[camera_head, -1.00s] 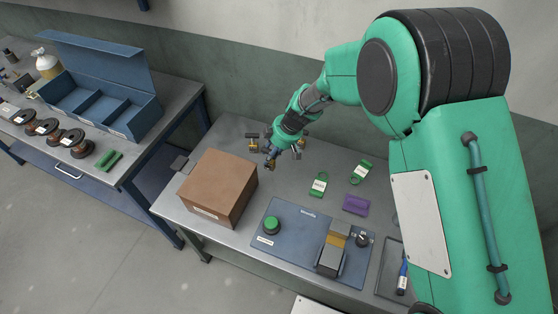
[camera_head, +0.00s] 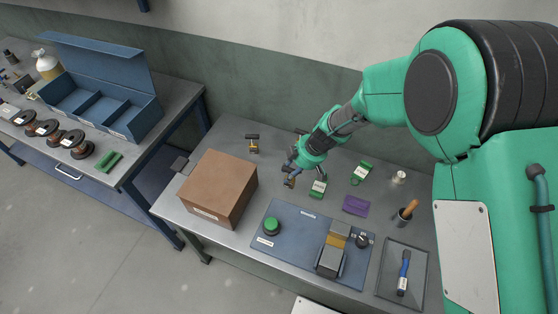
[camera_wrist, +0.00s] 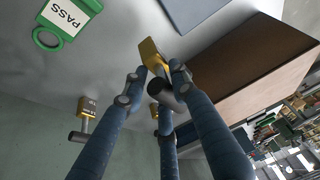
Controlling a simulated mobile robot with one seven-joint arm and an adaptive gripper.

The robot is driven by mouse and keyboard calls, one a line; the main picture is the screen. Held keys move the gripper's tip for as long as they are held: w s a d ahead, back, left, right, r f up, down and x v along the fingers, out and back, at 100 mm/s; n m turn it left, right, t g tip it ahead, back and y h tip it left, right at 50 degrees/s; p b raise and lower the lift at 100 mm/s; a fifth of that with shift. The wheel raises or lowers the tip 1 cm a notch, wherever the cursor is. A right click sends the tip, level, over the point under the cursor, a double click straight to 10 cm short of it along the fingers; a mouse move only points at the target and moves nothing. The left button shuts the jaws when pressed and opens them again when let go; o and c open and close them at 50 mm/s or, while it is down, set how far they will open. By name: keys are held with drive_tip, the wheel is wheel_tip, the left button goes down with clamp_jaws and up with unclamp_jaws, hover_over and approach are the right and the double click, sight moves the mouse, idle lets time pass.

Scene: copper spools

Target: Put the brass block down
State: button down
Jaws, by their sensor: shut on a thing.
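My gripper (camera_head: 289,174) is shut on a brass block (camera_head: 289,183) above the grey table, to the right of the cardboard box. In the wrist view the brass block (camera_wrist: 151,54) sits tilted between the blue fingers (camera_wrist: 157,85), with a dark cylindrical part showing between them. The fingers hide part of it. I cannot tell whether it touches the table. A second brass block (camera_head: 252,147) with a dark bar stands at the back of the table, apart from my gripper. A labelled brass block (camera_wrist: 90,108) with a bar also shows in the wrist view.
The cardboard box (camera_head: 216,184) stands on the left of the table. A blue mat (camera_head: 292,240) with a green button lies in front. Green PASS tags (camera_head: 318,188), a purple piece (camera_head: 355,205) and a tray (camera_head: 388,290) are to the right. Bare table lies between box and tags.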

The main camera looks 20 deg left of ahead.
drive_tip(key=shift+w+a, duration=0.1)
drive_tip(key=w+a+f+b, duration=0.1)
drive_tip(key=w+a, duration=0.8)
drive_tip(key=w, duration=0.3)
drive_tip(key=shift+w+a+f, duration=0.2)
drive_tip(key=shift+w, duration=0.2)
drive_tip(key=shift+f+b, duration=0.5)
drive_tip(key=shift+f, duration=1.25)
drive_tip(key=shift+f, duration=0.15)
drive_tip(key=c, duration=1.4)
unclamp_jaws()
